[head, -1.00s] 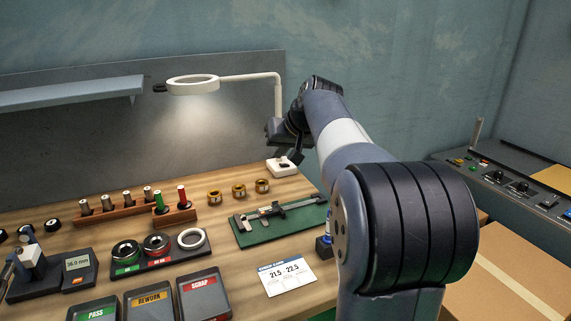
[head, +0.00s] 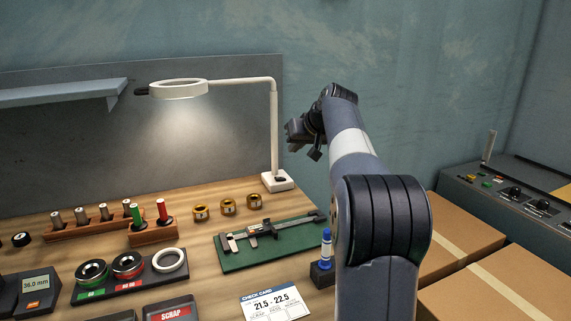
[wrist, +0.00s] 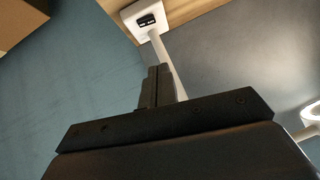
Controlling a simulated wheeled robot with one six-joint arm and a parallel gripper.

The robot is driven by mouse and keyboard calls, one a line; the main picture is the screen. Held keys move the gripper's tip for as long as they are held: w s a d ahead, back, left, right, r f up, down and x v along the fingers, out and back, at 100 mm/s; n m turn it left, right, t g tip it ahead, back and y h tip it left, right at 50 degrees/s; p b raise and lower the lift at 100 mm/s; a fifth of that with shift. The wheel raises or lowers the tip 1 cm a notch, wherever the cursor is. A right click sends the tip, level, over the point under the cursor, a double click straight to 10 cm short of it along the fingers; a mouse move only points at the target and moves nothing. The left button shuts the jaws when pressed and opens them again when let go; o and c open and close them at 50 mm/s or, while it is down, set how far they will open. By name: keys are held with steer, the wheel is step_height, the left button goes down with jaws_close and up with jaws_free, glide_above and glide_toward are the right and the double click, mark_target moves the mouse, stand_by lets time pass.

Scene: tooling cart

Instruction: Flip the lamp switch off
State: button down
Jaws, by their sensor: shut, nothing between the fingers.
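The white ring lamp (head: 179,90) is lit and casts a bright patch on the back panel. Its post (head: 274,130) rises from a white base (head: 278,182) at the back right of the bench. A dark switch (head: 281,179) sits on top of the base, and it also shows in the wrist view (wrist: 147,20). My gripper (head: 316,155) is right of the post, above and apart from the base. In the wrist view its fingers (wrist: 158,70) are together and empty, with the base beyond them. The switch's tilt is too small to tell.
A green mat (head: 285,250) with a caliper lies in front of the base. Several brass rings (head: 228,207) stand left of it. Cardboard boxes (head: 460,235) and a control panel (head: 515,195) are at right.

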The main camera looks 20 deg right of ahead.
steer(key=b, duration=0.1)
glide_above(280, 179)
steer(key=f, duration=0.4)
steer(key=s+f, duration=0.1)
steer(key=f, duration=0.2)
steer(key=shift+d+f, duration=0.1)
steer(key=shift+f+b, duration=0.45)
steer(key=shift+f, duration=0.3)
steer(key=shift+s+a+f+b, duration=0.1)
steer(key=shift+a+f+b, duration=0.1)
steer(key=shift+f, duration=0.3)
steer(key=shift+a+f+b, duration=0.1)
steer(key=shift+a+f, duration=0.05)
steer(key=shift+f, duration=0.3)
steer(key=shift+a+f+h, duration=0.15)
steer(key=shift+f+h, duration=0.15)
steer(key=shift+h, duration=0.1)
